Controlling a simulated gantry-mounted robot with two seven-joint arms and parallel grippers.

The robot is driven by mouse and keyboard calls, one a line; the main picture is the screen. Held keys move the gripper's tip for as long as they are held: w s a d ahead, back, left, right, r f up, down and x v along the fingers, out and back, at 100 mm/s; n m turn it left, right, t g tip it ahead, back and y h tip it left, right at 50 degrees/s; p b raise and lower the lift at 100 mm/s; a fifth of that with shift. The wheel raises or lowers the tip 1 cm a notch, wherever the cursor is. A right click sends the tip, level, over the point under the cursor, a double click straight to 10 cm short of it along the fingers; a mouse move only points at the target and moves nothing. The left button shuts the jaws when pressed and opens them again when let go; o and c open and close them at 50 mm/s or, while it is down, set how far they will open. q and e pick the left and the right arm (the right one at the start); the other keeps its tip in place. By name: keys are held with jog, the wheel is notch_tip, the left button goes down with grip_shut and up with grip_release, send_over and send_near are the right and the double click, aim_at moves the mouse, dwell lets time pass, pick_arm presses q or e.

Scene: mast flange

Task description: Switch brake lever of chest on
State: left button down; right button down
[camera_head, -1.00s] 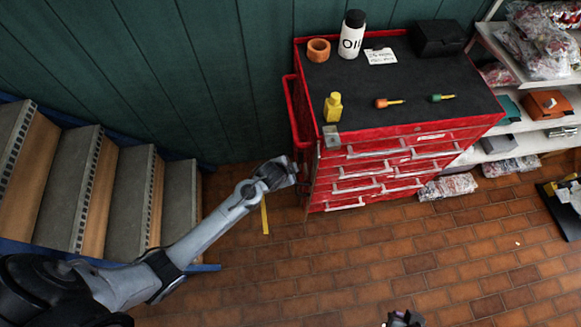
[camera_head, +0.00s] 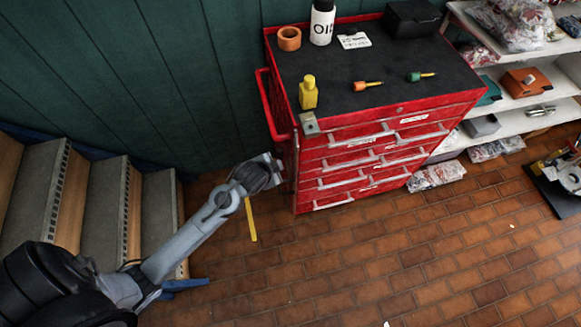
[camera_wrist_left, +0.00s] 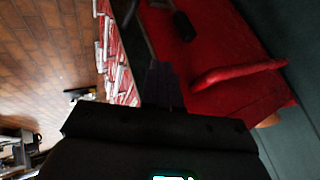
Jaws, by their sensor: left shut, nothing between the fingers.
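The red tool chest (camera_head: 345,150) stands against the green wall, with its drawers facing the front right. A red side handle (camera_head: 268,105) runs along its left side. A small grey metal piece (camera_head: 310,124) sits at its front left corner; I cannot tell whether it is the brake lever. My left gripper (camera_head: 276,168) is shut and empty beside the chest's lower left side; I cannot tell whether it touches. In the left wrist view the dark fingers (camera_wrist_left: 162,85) point at the red side panel (camera_wrist_left: 230,45), near a dark lever-like part (camera_wrist_left: 184,24).
The chest top holds an oil bottle (camera_head: 322,22), an orange ring (camera_head: 289,38), a yellow bottle (camera_head: 308,92), two screwdrivers and a black box (camera_head: 412,18). Stairs (camera_head: 90,205) stand left, shelves (camera_head: 520,115) right. The brick floor (camera_head: 400,260) in front is mostly clear.

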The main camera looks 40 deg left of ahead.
pick_arm(q)
jog(key=f, duration=0.1)
jog(key=s, duration=0.1)
jog(key=f, duration=0.1)
jog(key=shift+s+a+f, duration=0.2)
jog(key=shift+a+f, duration=0.05)
jog(key=shift+f, duration=0.05)
jog(key=shift+b, duration=0.3)
jog(key=b, duration=0.3)
send_near(282, 159)
notch_tip(282, 159, down, 3)
jog(key=d, duration=0.3)
jog(key=shift+w+a+f, duration=0.2)
jog(key=shift+w+a, duration=0.55)
jog(key=shift+a, duration=0.1)
jog(key=shift+w+a+f, duration=0.2)
jog(key=shift+w+a, duration=0.55)
jog(key=shift+a, duration=0.05)
jog(key=shift+a, duration=0.1)
